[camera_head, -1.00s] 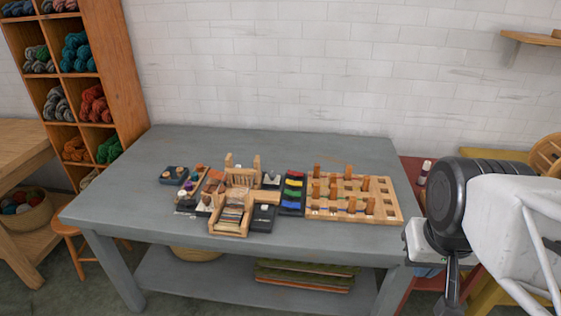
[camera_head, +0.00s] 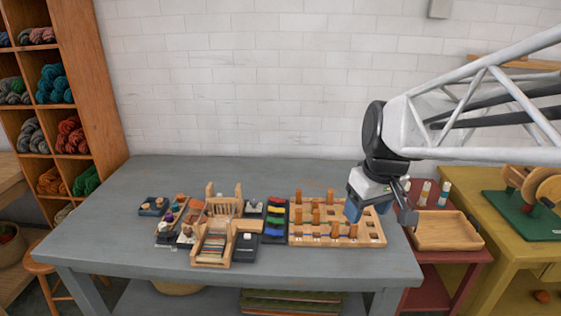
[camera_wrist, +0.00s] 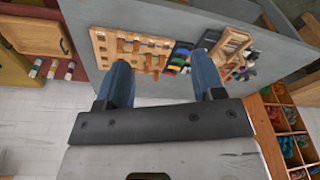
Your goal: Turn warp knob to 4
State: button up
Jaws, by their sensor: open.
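A small wooden loom (camera_head: 213,246) with a striped weave stands on the grey table. Small dark boxes with pale knob-like tops sit around it: one behind right (camera_head: 254,206), one at its front right (camera_head: 246,250), and a navy one (camera_head: 153,206) at far left. Labels and dial positions are too small to read, so I cannot tell which is the warp knob. My gripper (camera_head: 352,210) is open and empty above the right end of the wooden peg board (camera_head: 373,227). In the wrist view its blue fingers (camera_wrist: 161,62) are spread apart, and the loom (camera_wrist: 232,44) lies beyond them.
A dark strip of coloured yarn pieces (camera_head: 274,222) lies between loom and peg board. The pegs stand upright. The table's front left and back are clear.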

jog(key=w+a+f+n+g, duration=0.1)
jog(key=w+a+n, duration=0.35)
jog(key=w, duration=0.95)
jog(key=n+g+y, duration=0.3)
jog(key=n, duration=1)
send_over(254, 200)
jog(key=w+d, duration=0.1)
jog(key=d, duration=0.2)
notch_tip(254, 200, down, 25)
jog(key=shift+d+f, duration=0.1)
jog(key=shift+f, duration=0.05)
jog(key=shift+x, duration=3.8)
jog(key=shift+w, duration=0.15)
jog(key=c, duration=0.9)
